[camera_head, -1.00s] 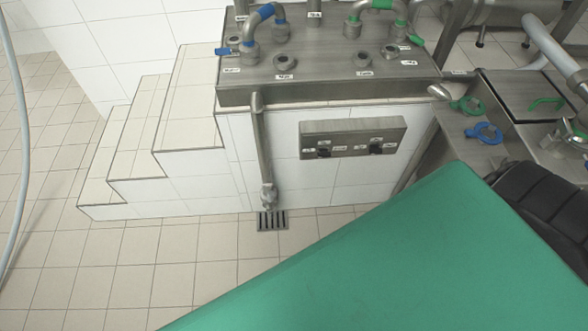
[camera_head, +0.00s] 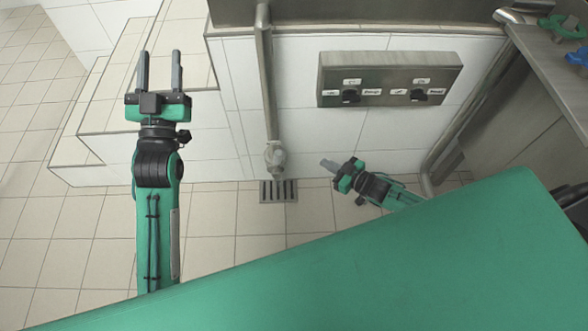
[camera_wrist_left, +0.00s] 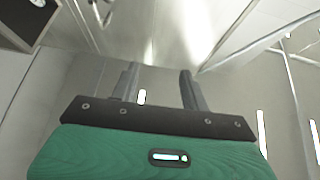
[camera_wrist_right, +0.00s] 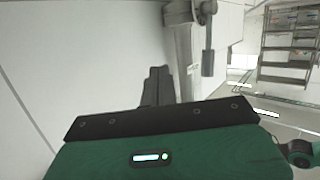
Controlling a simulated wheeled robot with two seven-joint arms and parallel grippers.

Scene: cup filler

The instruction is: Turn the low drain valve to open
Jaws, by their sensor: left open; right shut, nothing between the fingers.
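The low drain valve (camera_head: 275,156) sits at the lower end of a steel pipe (camera_head: 264,75), just above the floor drain. In the right wrist view the pipe end (camera_wrist_right: 183,45) stands beyond the fingers, and a grey lever (camera_wrist_right: 208,60) hangs down in the picture beside it. My right gripper (camera_head: 327,164) is shut and empty, low to the right of the valve and apart from it. In its wrist view the shut fingers (camera_wrist_right: 158,86) show left of the pipe. My left gripper (camera_head: 160,70) is open and empty, left of the pipe; its spread fingers show in the left wrist view (camera_wrist_left: 158,88).
A floor drain grate (camera_head: 279,191) lies under the valve. A steel control box (camera_head: 388,79) with two black knobs is on the tiled wall. Tiled steps (camera_head: 105,115) rise at the left. A steel unit (camera_head: 545,90) stands at the right. The floor at lower left is clear.

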